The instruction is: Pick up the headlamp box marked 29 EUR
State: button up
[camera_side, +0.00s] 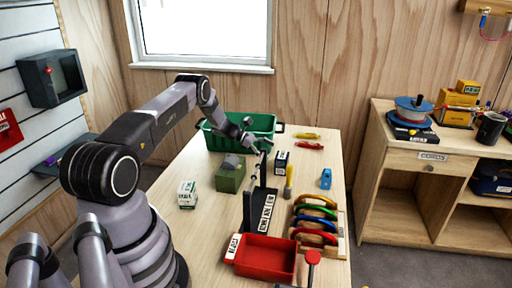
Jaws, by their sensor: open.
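Several small boxes stand on the table, and no price mark is readable at this size. A white and green box (187,195) stands at the left of the table. A dark box with a white label (281,162) stands right of the middle. A green box (230,177) with a grey item on top stands between them. I cannot tell which is the headlamp box marked 29 EUR. My gripper (254,145) is open above the table, in front of the green crate and left of the dark box. Nothing shows between its fingers.
A green crate (210,140) stands at the back. A black labelled rack (247,212) stands mid-table. A red tray (265,275) and a rack of coloured carabiners (316,213) are at the front. A blue item (326,179) lies right. The table's front left is clear.

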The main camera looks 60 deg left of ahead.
aim_at(282, 155)
jog(key=x, duration=0.5)
jog(key=shift+s+d, duration=0.1)
jog(key=shift+d, duration=0.1)
jog(key=c, duration=1.3)
